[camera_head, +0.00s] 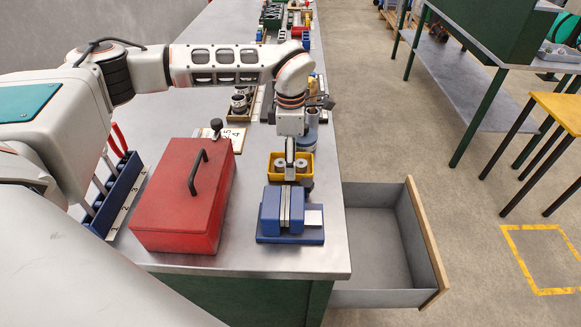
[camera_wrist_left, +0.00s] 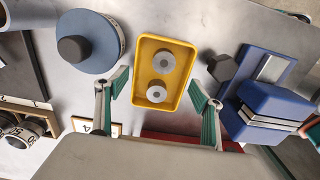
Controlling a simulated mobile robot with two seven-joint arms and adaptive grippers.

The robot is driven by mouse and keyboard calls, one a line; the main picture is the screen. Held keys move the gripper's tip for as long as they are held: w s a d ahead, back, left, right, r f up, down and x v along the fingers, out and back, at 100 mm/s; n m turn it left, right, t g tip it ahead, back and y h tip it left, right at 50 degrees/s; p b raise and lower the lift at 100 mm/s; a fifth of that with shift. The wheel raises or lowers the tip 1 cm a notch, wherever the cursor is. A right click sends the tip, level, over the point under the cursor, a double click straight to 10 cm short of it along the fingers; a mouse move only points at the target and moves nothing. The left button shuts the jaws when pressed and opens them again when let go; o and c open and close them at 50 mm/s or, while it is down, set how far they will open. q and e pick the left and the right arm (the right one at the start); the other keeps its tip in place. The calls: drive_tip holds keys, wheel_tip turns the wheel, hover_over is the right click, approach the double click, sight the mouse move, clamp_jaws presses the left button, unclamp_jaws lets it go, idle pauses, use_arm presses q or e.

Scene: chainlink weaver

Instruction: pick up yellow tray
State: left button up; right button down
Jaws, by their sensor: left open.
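The small yellow tray (camera_head: 275,175) sits on the metal workbench, behind the blue vise (camera_head: 270,215). Two grey metal cylinders with holes (camera_wrist_left: 163,60) stand in it. In the left wrist view the tray (camera_wrist_left: 141,68) lies between the spread fingers of my left gripper (camera_wrist_left: 158,98), with a gap visible on each side. In the head view my left gripper (camera_head: 290,168) points down over the tray and hides part of it. It is open and holds nothing. Whether the fingertips are level with the tray's walls I cannot tell. My right gripper is not in view.
A red toolbox (camera_head: 185,197) with a black handle stands left of the tray. A round blue object (camera_wrist_left: 90,42) is close beside the tray, opposite the vise in the wrist view. An open drawer (camera_head: 378,250) juts out right of the bench.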

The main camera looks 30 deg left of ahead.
use_arm(q)
drive_tip(key=shift+f, duration=0.55)
drive_tip(key=c, duration=0.9)
drive_tip(key=shift+o, duration=0.2)
drive_tip(key=shift+r, duration=0.1)
